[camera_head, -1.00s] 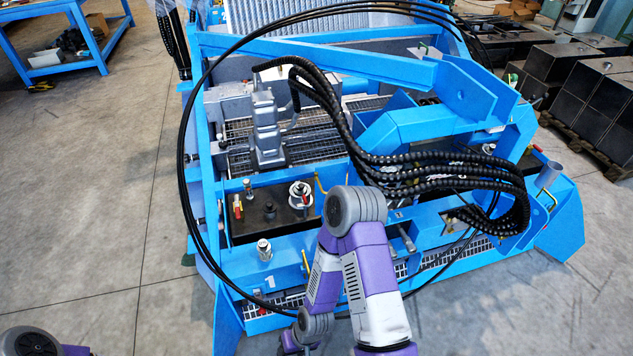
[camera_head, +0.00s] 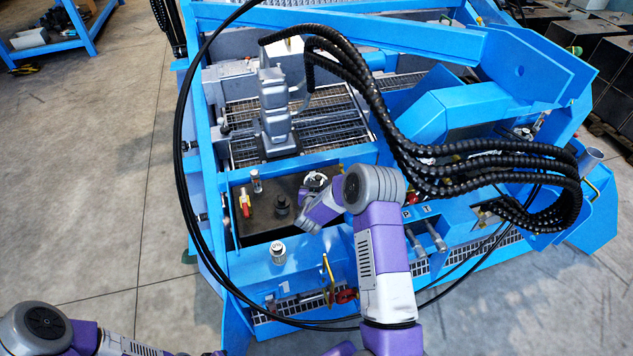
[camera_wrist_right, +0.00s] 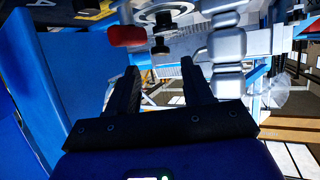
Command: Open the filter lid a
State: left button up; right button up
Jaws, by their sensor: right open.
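A round silver-and-white fitting (camera_head: 316,181), which may be filter lid a, stands on the dark tank top (camera_head: 262,222). In the head view my right forearm partly covers it. A round metal ring (camera_wrist_right: 168,12) is at the top edge of the right wrist view, but I cannot tell whether it is the same part. My right gripper (camera_wrist_right: 161,85) is open, with nothing between its two dark fingers. It points toward the ring and stays apart from it. In the head view the right gripper is hidden by its arm. My left arm is at the bottom left, its gripper out of view.
A red-handled valve (camera_head: 245,204), a small dark cap (camera_head: 282,205) and a silver cap (camera_head: 278,251) stand close by. Thick black hoses (camera_head: 440,160) arch over the right side. A yellow lever (camera_head: 328,275) rises in front. Open floor (camera_head: 90,180) lies left.

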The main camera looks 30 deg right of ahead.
aim_at(318, 177)
jog(key=shift+b+x, duration=0.5)
jog(key=shift+x, duration=1.5)
jog(key=shift+a, duration=0.1)
jog(key=shift+c, duration=0.3)
grip_shut()
